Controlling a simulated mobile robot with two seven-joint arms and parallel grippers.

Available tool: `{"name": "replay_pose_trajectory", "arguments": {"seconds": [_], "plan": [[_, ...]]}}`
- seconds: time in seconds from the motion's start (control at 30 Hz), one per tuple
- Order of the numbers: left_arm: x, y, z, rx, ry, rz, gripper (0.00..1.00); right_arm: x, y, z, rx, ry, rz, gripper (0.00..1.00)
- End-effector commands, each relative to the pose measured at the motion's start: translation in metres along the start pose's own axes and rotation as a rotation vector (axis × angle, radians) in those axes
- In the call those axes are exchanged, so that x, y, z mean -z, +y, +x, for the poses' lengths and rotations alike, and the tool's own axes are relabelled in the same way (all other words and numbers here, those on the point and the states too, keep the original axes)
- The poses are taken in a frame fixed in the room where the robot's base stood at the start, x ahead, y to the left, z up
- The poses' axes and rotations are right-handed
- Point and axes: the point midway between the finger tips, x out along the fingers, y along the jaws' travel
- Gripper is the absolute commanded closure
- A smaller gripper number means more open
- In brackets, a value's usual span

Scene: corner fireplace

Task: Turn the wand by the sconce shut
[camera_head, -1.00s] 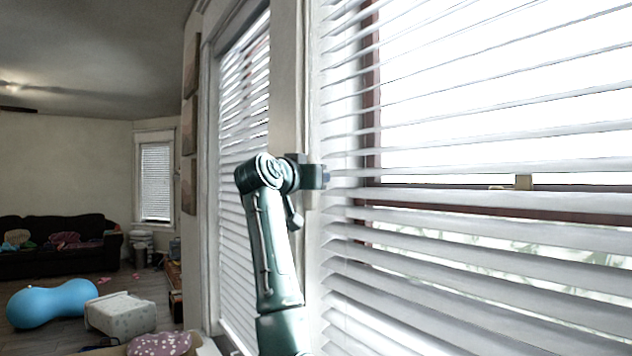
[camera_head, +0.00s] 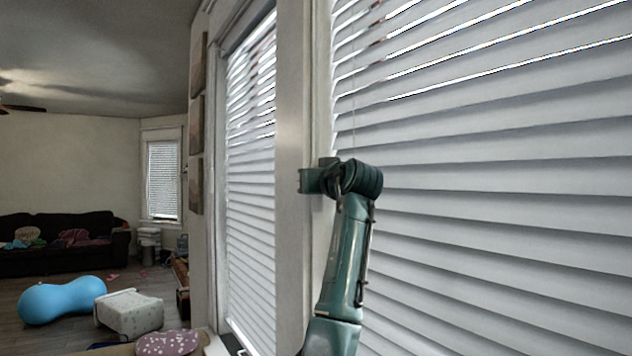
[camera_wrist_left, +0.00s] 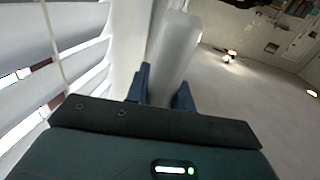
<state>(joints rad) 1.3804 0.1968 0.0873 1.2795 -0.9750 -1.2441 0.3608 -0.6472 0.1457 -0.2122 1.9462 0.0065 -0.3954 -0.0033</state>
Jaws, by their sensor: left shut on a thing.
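In the left wrist view, my left gripper (camera_wrist_left: 162,86) has its dark blue fingers shut on a pale, thick wand (camera_wrist_left: 178,48) that runs up between them. In the head view my green left arm stands in front of the near blind (camera_head: 500,210); its fingers and the wand cannot be made out there. The near blind's lower and middle slats lie tilted almost shut, with bright gaps between some slats near the top. Its slats also show in the left wrist view (camera_wrist_left: 75,60), with some gaps. No sconce can be made out. My right gripper is out of view.
A second blind (camera_head: 250,170) hangs left of the window post (camera_head: 292,120). A blue peanut-shaped ball (camera_head: 62,299), a pale speckled pouf (camera_head: 129,312) and a dark sofa (camera_head: 65,240) stand in the room to the left.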

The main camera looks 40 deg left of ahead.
Motion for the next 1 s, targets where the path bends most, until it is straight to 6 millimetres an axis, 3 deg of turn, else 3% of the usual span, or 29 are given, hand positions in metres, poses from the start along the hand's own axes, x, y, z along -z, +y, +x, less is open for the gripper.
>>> {"name": "replay_pose_trajectory", "arguments": {"seconds": [0.3, 0.83, 0.87, 1.0], "plan": [[0.0001, -0.0018, -0.0002, 0.117, -0.002, -0.001, 0.99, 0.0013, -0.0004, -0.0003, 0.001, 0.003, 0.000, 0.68], [-0.0004, -0.0026, -0.0001, 0.140, -0.003, -0.001, 0.99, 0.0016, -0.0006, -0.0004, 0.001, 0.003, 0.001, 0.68], [-0.0004, -0.0026, -0.0001, 0.140, -0.003, -0.001, 0.75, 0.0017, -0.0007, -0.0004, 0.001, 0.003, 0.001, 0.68], [-0.0004, -0.0026, 0.0000, 0.140, -0.003, -0.001, 0.63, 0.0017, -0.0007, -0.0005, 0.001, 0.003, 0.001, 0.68]]}}
